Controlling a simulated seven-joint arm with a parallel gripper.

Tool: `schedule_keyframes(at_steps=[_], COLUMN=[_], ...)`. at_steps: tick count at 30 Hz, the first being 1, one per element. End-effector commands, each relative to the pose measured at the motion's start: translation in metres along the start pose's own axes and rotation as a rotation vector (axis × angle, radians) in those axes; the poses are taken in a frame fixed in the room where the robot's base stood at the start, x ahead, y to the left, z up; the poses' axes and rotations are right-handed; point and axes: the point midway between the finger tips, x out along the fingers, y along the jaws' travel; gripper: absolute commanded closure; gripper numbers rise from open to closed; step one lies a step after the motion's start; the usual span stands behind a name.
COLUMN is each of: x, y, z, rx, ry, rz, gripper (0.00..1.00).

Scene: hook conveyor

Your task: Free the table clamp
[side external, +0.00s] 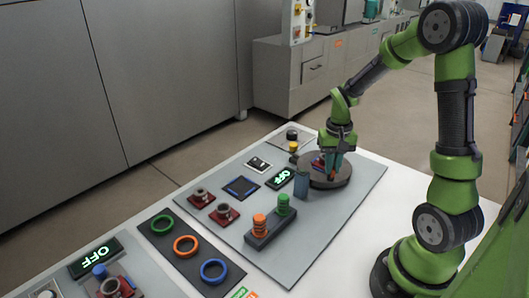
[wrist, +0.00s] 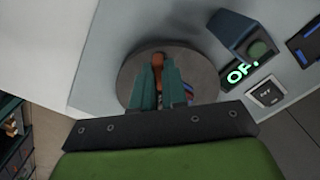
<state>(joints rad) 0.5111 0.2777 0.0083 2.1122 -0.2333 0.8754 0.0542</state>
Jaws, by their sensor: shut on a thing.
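A dark round disc (side external: 344,179) lies on the grey board, and it also shows in the wrist view (wrist: 205,68). My gripper (side external: 333,174) points down over the disc. In the wrist view its two teal fingers (wrist: 158,72) are shut on an orange-brown handle (wrist: 157,60) above the disc, probably the table clamp's. A small blue and red part (wrist: 187,92) shows beside the right finger. It also shows beside the gripper in the side view (side external: 318,162). The fingers hide the lower part of the handle, and I cannot tell what it joins.
A grey-blue block (side external: 301,183) stands close left of the disc. A lit "OFF" display (side external: 280,179) lies beyond it. A holder with orange and green pegs (side external: 260,239), red-based fixtures (side external: 201,198) and coloured rings (side external: 185,245) are farther left. The board's right side is clear.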

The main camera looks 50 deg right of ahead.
Motion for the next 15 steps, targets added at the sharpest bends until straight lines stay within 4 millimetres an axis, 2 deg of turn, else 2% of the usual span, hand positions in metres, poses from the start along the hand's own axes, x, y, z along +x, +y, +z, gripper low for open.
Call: schedule_keyframes(at_steps=[8,15], x=[-0.0005,-0.0007], y=[-0.0001,-0.0002], z=[-0.0001,-0.0001], rx=[-0.028,-0.152], ry=[0.000,0.000], rz=[0.000,0.000], gripper=[1.00,1.00])
